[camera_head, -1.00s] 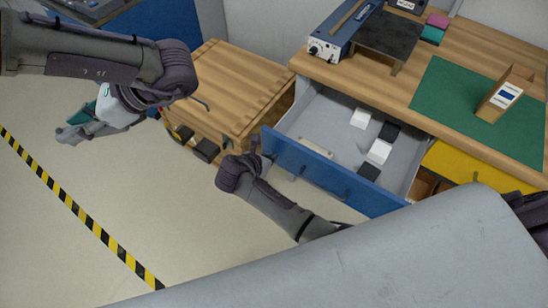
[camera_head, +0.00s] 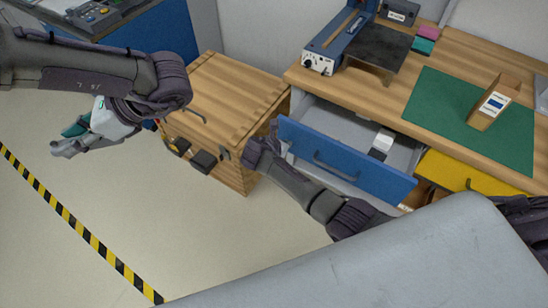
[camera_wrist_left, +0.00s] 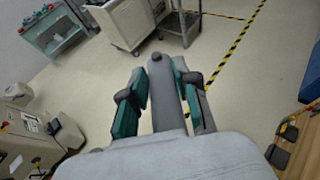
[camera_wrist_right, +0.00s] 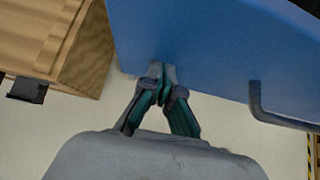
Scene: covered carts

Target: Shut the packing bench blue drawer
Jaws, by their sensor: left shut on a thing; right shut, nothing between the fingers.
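The blue drawer (camera_head: 345,165) of the packing bench (camera_head: 440,60) stands partly open, with a dark bar handle on its front. My left gripper (camera_wrist_left: 160,85) is shut on a grey rounded object (camera_wrist_left: 165,95), held out left, away from the bench.
A wooden crate (camera_head: 225,90) with dark latches stands left of the drawer, close to my right gripper. A yellow drawer (camera_head: 465,175) sits right of the blue one. A green mat (camera_head: 475,115) and a scale lie on the benchtop. Floor at left is clear, with a striped line (camera_head: 75,225).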

